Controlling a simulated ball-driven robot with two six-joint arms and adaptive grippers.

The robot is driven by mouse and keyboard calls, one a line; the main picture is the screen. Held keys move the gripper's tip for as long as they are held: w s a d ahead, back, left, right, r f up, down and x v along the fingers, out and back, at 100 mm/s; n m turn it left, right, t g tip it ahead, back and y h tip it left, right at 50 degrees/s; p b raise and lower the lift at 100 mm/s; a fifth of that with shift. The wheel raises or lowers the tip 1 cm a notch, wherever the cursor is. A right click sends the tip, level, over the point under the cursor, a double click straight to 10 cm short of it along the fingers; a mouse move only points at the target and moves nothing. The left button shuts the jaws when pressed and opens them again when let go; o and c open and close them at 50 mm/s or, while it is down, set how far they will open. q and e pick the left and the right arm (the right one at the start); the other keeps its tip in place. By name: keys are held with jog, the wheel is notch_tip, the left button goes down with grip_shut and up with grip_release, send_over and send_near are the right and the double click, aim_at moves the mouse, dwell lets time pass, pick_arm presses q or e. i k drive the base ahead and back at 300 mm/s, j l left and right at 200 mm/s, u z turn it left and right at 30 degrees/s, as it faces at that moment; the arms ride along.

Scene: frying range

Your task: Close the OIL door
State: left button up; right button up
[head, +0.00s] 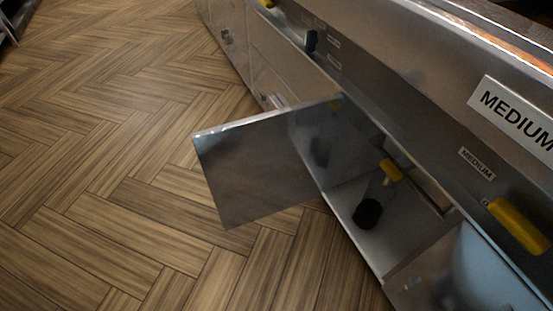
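A metal cabinet door (245,172) stands wide open from the front of the frying range, sticking out over the floor. Its far side edge meets the cabinet front, and its near edge hangs free. No OIL label can be read on it. The open compartment (345,200) beside it shows a yellow handle (390,170) and a black round part (367,213) inside. Neither of my grippers is in view, and nothing is seen touching the door.
The range front (420,130) runs from upper left to lower right, with MEDIUM labels (515,113) and a yellow handle (518,227). A pale blue rounded shape (490,270), not identifiable, covers the lower right. The wooden floor (100,150) left of the door is clear.

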aim_at(255, 168)
jog(key=j+z, duration=0.1)
jog(key=z, duration=0.3)
jog(key=i+j+z, duration=0.1)
jog(key=z, duration=0.35)
jog(key=j+z, duration=0.2)
jog(key=z, duration=0.2)
jog(key=j+z, duration=0.15)
jog(key=z, duration=0.3)
jog(key=j+z, duration=0.15)
jog(key=j, duration=0.25)
jog(key=k+j+z, duration=0.15)
jog(key=j, duration=0.25)
jog(key=k+j+z, duration=0.2)
jog(key=j, duration=0.15)
jog(key=j+z, duration=0.15)
jog(key=j, duration=0.25)
jog(key=k+j+z, duration=0.15)
jog(key=j, duration=0.2)
jog(key=k+j+z, duration=0.15)
jog(key=k+j, duration=0.05)
jog(key=j, duration=0.1)
